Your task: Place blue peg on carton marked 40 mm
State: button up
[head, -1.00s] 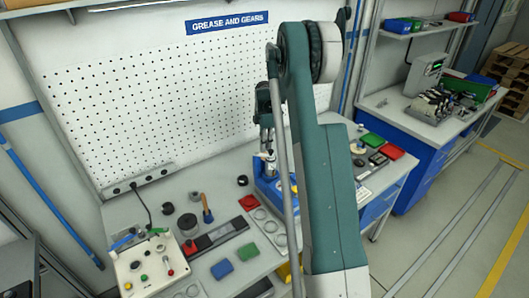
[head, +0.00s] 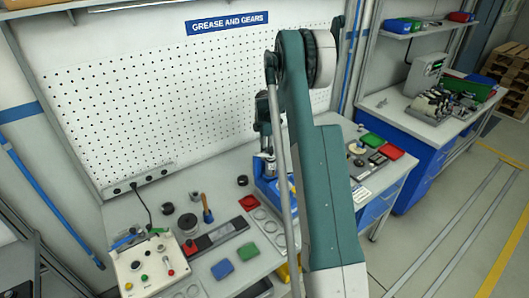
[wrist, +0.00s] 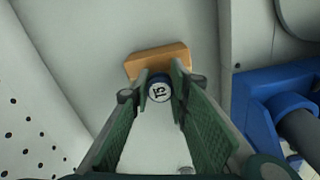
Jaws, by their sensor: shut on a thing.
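In the wrist view my gripper (wrist: 160,82) is shut on a small round peg with a blue rim and a pale, dark-marked end face, the blue peg (wrist: 159,92). The marking looks like 15, but I cannot read it surely. An orange-brown block, perhaps a carton (wrist: 146,62), shows just beyond the fingertips. I see no 40 mm mark on it, and cannot tell whether the peg touches it.
A blue-based press (head: 268,182) stands on the workbench; a blue fixture (wrist: 275,105) is close right of my gripper in the wrist view. The pegboard (head: 170,95) rises behind.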

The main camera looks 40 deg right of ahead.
jog(key=shift+f, duration=0.2)
jog(key=o, duration=0.9)
jog(key=shift+r, duration=0.15)
notch_tip(320, 180, up, 12)
jog(key=shift+r+b, duration=0.1)
jog(key=shift+b, duration=0.2)
dwell(0.6)
